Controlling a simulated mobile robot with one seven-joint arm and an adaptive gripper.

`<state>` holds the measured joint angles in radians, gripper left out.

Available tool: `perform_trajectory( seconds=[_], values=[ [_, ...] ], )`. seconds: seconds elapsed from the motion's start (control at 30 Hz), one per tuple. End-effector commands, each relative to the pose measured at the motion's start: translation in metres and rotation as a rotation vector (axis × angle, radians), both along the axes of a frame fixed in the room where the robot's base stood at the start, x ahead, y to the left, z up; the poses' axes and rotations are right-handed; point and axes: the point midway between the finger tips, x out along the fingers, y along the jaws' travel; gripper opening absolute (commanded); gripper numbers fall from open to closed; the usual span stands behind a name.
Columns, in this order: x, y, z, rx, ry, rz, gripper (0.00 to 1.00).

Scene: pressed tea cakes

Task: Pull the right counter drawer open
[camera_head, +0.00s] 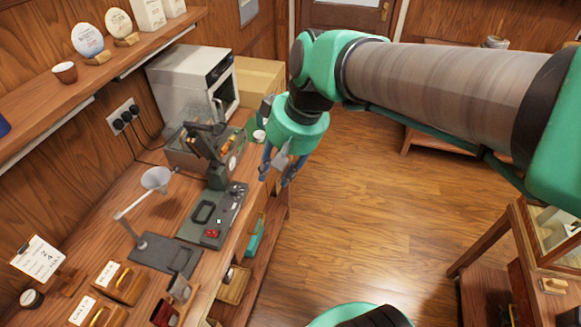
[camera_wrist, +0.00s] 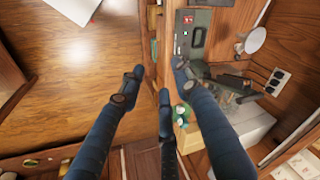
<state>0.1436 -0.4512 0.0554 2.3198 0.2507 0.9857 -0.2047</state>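My gripper (camera_head: 277,174) hangs at the far part of the counter's (camera_head: 165,205) front edge, past the green press. Its fingers are apart and point down, with nothing seen between them. Whether a finger touches the edge cannot be told. The right drawer's front and handle are not clearly seen in either view; my gripper and the counter top cover that area.
A green press (camera_head: 215,185) stands close to the gripper on the counter, with a grey microwave-like box (camera_head: 180,80) and a cardboard box (camera_head: 258,80) behind. A lamp-like stand (camera_head: 155,180) is nearer. The wooden floor (camera_head: 370,220) is clear to the right.

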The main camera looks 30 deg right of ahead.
Motion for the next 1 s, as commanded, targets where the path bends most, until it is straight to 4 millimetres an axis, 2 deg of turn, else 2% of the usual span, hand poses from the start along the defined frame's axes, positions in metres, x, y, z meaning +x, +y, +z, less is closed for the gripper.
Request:
perform_trajectory(
  seconds=[0.57,1.0],
  values=[
    [0.104,-0.025,-0.053,0.267,0.148,-0.036,0.33],
    [0.183,-0.068,-0.112,0.496,0.178,-0.082,0.33]
  ],
)
